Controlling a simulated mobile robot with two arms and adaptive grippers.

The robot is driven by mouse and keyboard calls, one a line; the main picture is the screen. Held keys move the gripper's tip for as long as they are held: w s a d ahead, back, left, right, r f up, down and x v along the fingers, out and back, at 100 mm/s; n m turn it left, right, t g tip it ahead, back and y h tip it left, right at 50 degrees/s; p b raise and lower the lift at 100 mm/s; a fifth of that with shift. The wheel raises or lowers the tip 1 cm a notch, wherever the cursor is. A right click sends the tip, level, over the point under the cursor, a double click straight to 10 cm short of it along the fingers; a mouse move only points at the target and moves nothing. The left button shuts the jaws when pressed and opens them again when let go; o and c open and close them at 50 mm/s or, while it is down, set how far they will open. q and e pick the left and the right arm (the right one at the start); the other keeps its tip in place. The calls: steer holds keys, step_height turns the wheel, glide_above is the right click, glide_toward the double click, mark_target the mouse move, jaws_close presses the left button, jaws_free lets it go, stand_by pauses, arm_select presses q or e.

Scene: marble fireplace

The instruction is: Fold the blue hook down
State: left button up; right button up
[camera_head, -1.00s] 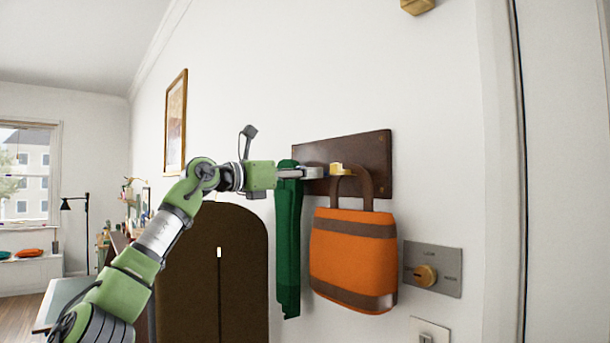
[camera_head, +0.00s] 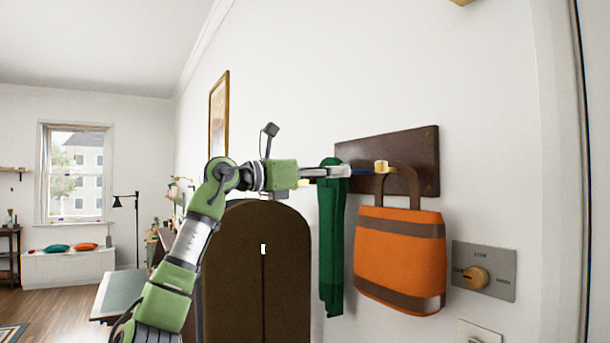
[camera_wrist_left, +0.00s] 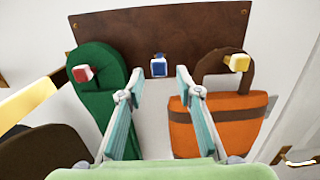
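The blue hook (camera_wrist_left: 158,66) sits on a dark wooden board (camera_wrist_left: 200,35), between a red hook (camera_wrist_left: 83,73) on the left and a yellow hook (camera_wrist_left: 238,63) on the right. The hook's square blue front faces the wrist camera. My left gripper (camera_wrist_left: 153,88) is open and empty, its teal fingertips on either side of the hook in the picture. I cannot tell whether they touch it. In the head view, my left gripper (camera_head: 335,171) is at the board's left part and hides the blue hook at least partly. My right gripper is out of view.
A green scarf-like cloth (camera_head: 331,240) hangs from the red hook, left of the gap. An orange bag (camera_head: 400,255) hangs from the yellow hook (camera_head: 381,167). A metal dial plate (camera_head: 500,270) is on the wall to the right. A dark brown cabinet (camera_head: 235,270) stands below left.

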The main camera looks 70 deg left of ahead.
arm_select(q)
steer(key=s, duration=0.6)
steer(key=shift+s+d+f, duration=0.2)
steer(key=shift+s+d, duration=0.15)
steer(key=shift+s, duration=0.05)
steer(key=shift+w, duration=0.1)
